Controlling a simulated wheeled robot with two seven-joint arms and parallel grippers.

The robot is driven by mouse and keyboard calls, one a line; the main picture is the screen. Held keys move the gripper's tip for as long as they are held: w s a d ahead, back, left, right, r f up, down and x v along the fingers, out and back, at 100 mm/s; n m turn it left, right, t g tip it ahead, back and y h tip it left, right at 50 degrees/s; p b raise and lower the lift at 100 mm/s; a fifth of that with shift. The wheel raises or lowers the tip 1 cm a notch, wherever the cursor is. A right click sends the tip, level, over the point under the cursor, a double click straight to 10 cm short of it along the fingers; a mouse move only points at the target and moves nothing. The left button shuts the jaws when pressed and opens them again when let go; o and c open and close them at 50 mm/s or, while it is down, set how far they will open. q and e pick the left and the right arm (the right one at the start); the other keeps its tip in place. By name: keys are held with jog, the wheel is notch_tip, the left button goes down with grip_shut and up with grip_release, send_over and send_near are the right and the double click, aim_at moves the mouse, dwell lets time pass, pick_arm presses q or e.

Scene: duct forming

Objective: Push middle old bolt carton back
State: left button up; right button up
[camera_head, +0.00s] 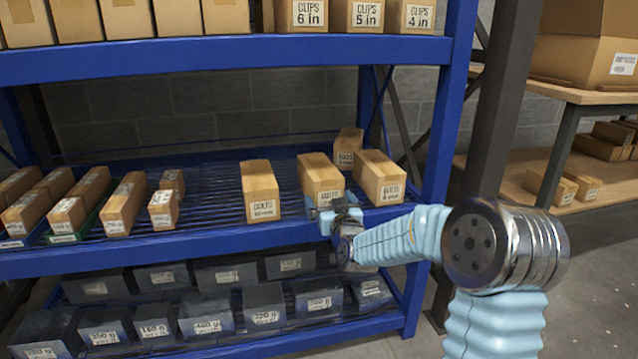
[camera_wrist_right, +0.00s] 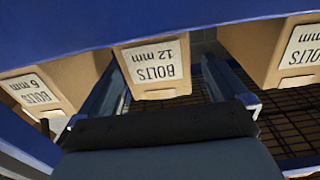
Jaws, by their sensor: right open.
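The middle bolt carton (camera_head: 318,174) is a brown box on the blue middle shelf, between a left bolt carton (camera_head: 260,188) and a right bolt carton (camera_head: 380,176). Its label reads BOLTS 12 mm, upside down in the right wrist view (camera_wrist_right: 155,66). My right gripper (camera_head: 335,208) is at the front of the middle carton, covering its lower front. It is open, with one finger toward each side of the carton in the wrist view. I cannot tell whether it touches. A further bolt carton (camera_head: 348,144) stands deeper on the shelf. My left gripper is out of view.
The blue shelf edge (camera_head: 200,243) runs along the front. Several small cartons (camera_head: 125,203) stand at the left. The upper shelf beam (camera_head: 240,50) is above, and dark grey boxes (camera_head: 206,315) fill the shelf below. A blue upright (camera_head: 445,110) is close on the right.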

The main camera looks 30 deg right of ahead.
jog(key=shift+s, duration=0.15)
jog(key=shift+s+a+b, duration=0.2)
jog(key=shift+s+b, duration=0.15)
jog(key=shift+b, duration=0.15)
jog(key=shift+a, duration=0.3)
jog(key=shift+w, duration=0.1)
jog(key=shift+b+x, duration=0.55)
jog(key=shift+x, duration=1.05)
jog(key=shift+s+f, duration=0.1)
jog(key=shift+s, duration=0.1)
jog(key=shift+s+a+b, duration=0.15)
jog(key=shift+s+b, duration=0.15)
jog(key=shift+b, duration=0.1)
jog(key=shift+w+a, duration=0.15)
jog(key=shift+a, duration=0.45)
